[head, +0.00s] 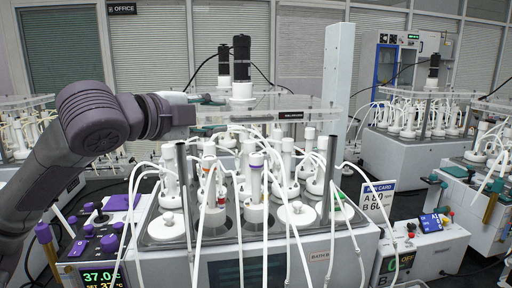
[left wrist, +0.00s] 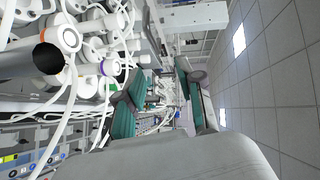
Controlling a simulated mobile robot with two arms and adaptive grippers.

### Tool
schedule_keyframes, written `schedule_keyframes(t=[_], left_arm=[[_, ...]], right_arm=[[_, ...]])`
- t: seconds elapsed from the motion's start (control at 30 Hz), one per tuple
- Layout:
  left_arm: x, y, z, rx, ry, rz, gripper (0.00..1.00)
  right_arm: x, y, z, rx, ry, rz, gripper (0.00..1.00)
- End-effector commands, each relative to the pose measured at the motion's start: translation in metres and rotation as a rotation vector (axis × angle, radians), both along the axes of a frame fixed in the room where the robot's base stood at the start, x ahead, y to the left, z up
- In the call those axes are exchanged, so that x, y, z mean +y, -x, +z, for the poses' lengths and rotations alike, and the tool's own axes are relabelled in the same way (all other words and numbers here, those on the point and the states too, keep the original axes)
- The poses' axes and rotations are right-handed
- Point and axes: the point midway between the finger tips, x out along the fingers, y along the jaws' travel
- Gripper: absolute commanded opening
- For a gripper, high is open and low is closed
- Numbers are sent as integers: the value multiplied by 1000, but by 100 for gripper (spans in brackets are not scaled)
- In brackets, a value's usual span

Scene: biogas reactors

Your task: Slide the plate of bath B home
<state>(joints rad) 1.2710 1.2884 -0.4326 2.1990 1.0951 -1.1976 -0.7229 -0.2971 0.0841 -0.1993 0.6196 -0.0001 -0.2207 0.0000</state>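Bath B (head: 160,233) is a grey steel tank in the middle of the head view, full of white-capped reactors (head: 253,180) with tubes. The clear plate (head: 320,118) lies level above them on posts and carries a dark label and a black motor (head: 241,60). My left gripper (head: 205,115) is at the plate's left end. Its teal fingers show apart in the left wrist view (left wrist: 160,103), so it is open. Whether a finger touches the plate, I cannot tell. My right gripper is in neither view.
Thin posts (head: 329,175) and hanging white tubes crowd the bath's front. A tall white column (head: 337,75) stands behind the plate's right end. A purple-knobbed unit (head: 95,245) is at left, a card reading A 80, B 60 (head: 377,197) at right. Other baths stand behind.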

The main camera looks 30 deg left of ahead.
Motion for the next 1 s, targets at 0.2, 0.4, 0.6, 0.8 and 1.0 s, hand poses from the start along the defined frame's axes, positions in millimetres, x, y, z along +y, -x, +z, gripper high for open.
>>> schedule_keyframes(t=[0.2,0.4,0.6,0.8,1.0], left_arm=[[-1,-5,-13,0,1,-2,37],[-6,-33,-15,3,3,-3,37],[-13,-76,-21,3,3,-3,37],[-18,-112,-28,3,2,-3,37],[-20,-131,-31,1,0,-1,37]], right_arm=[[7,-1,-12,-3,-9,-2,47],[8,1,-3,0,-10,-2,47],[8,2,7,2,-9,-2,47],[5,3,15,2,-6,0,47],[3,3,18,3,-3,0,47]])
